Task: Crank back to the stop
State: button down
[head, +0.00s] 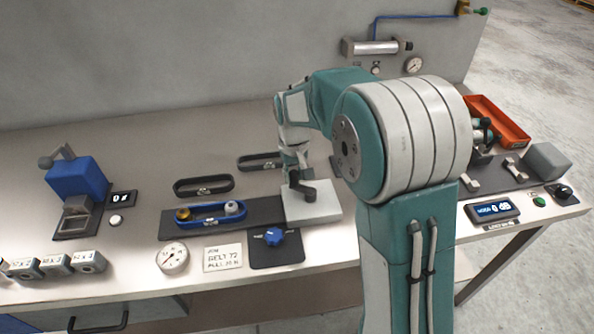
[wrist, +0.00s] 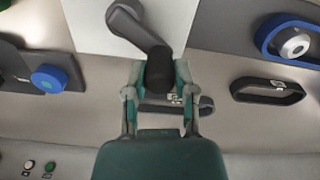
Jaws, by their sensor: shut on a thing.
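A dark grey crank (head: 304,194) stands on a pale square plate (head: 322,208) near the middle of the bench. In the wrist view the crank arm (wrist: 134,24) runs to the upper left from its upright black grip (wrist: 160,70). My gripper (head: 296,172) points down over the crank, and its fingers (wrist: 158,76) are shut on the grip, one on each side. A blue belt loop (head: 212,222) runs around a brass pulley (head: 183,214) and a grey pulley (head: 232,207) left of the plate. My arm hides part of the bench to the right.
A blue knob (head: 274,236), a job card (head: 222,257) and a round gauge (head: 173,258) lie in front of the belt. Two black belts (head: 204,186) (head: 262,161) lie behind. A blue machine (head: 77,183) stands left. An orange tray (head: 500,122) is far right.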

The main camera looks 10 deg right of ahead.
jog(key=n, duration=0.1)
jog(key=s+n, duration=0.1)
jog(key=n, duration=0.1)
jog(key=a+n, duration=0.1)
jog(key=shift+s+r+n, duration=0.1)
jog(key=shift+s+n, duration=0.25)
jog(key=shift+n, duration=0.05)
jog(key=shift+s, duration=0.1)
dwell(0.3)
jog(key=shift+c, duration=2.2)
grip_release()
notch_tip(320, 180, up, 12)
jog(key=shift+a, duration=0.1)
